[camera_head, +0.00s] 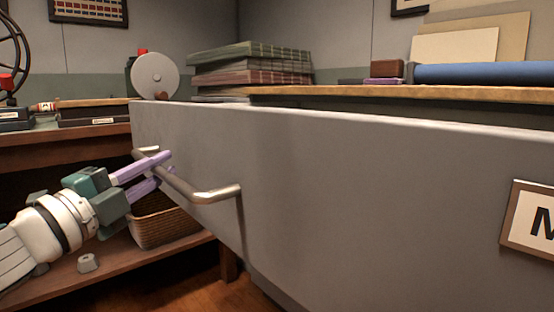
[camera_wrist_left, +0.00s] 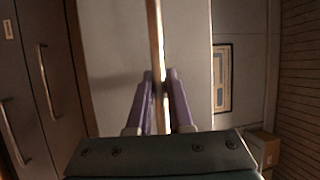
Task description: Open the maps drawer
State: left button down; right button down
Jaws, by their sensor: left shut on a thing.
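The grey drawer front (camera_head: 330,180) fills the middle and right of the head view. A framed plate (camera_head: 530,222) on it shows the letter M before the frame cuts it off. Its metal bar handle (camera_head: 215,194) sticks out at the left part. My left gripper (camera_head: 162,168), with purple fingers, is shut on this handle. In the left wrist view the handle (camera_wrist_left: 155,35) runs between the fingertips (camera_wrist_left: 157,80). I cannot tell how far the drawer stands out from the cabinet. My right gripper is not in view.
A wooden top (camera_head: 400,98) behind the drawer front holds stacked books (camera_head: 250,65) and a blue roll (camera_head: 480,74). A wicker basket (camera_head: 165,226) sits on a low shelf behind my gripper. Other drawers with handles (camera_wrist_left: 44,80) show in the wrist view.

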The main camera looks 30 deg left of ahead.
pick_arm(q)
jog(key=shift+s+a, duration=0.15)
jog(key=shift+s, duration=0.25)
jog(key=c, duration=0.8)
grip_release()
jog(key=shift+c, duration=0.2)
jog(key=s+f+p, duration=0.1)
jog(key=s, duration=0.8)
jog(key=shift+s+f, duration=0.4)
